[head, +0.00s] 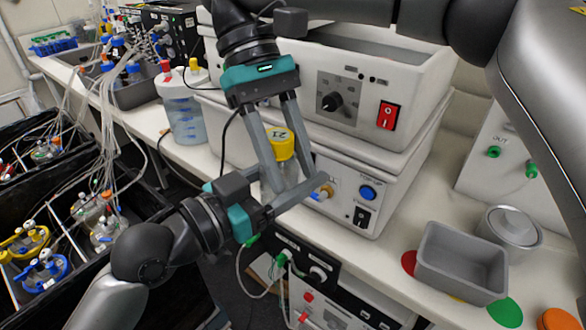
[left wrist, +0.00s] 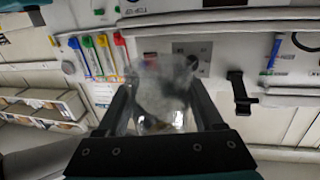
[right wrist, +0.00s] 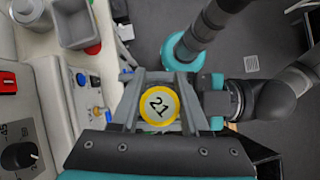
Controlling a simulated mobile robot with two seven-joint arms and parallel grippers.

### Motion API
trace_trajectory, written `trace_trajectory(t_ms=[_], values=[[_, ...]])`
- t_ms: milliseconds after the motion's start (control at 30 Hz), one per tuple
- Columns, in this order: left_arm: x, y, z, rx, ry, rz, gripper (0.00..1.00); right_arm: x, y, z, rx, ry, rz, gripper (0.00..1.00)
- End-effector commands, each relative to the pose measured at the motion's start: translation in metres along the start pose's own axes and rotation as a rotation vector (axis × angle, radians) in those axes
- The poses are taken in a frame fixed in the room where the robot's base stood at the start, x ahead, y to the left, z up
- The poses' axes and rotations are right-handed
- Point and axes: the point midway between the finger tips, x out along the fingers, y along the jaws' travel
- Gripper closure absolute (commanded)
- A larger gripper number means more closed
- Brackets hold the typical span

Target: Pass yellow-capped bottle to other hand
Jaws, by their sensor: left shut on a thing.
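The yellow-capped bottle (head: 281,147), clear-bodied and marked 21 on its cap, is upright in front of the white machine. My left gripper (head: 296,176) reaches in sideways from the lower left and is shut on its body; the clear body shows between its fingers in the left wrist view (left wrist: 162,95). My right gripper (head: 290,186) points down from above, its open fingers on either side of the bottle. The right wrist view looks down on the cap (right wrist: 158,105) between those fingers. Contact of the right fingers with the bottle cannot be told.
The white machine (head: 345,160) stands close behind the bottle. A blue-marked jar (head: 186,118) is to the left on the bench. A grey bin (head: 460,265) and a round metal container (head: 510,228) stand at the right. Black tubs of tubed vessels (head: 60,185) lie at the left.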

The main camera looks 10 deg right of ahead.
Motion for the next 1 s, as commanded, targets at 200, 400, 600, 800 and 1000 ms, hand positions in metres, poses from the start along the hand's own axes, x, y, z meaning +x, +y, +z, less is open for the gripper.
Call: trace_trajectory(t_ms=[200, 400, 600, 800, 1000], values=[[-0.001, -0.005, -0.001, 0.001, 0.002, -0.012, 0.99, 0.001, 0.0, 0.002, -0.004, -0.011, 0.003, 0.32], [-0.001, -0.004, -0.001, 0.0, 0.002, -0.008, 0.99, 0.001, 0.0, 0.001, -0.002, -0.008, 0.002, 0.2], [0.0, -0.003, -0.001, 0.0, 0.002, -0.007, 0.99, -0.001, 0.0, 0.001, -0.002, -0.006, 0.002, 0.2], [0.0, -0.003, -0.001, 0.0, 0.003, -0.006, 0.99, -0.015, 0.0, 0.001, 0.0, -0.006, 0.005, 0.2], [0.0, -0.003, -0.001, 0.0, 0.003, -0.006, 0.99, -0.036, -0.001, 0.001, 0.001, -0.009, 0.006, 0.2]])
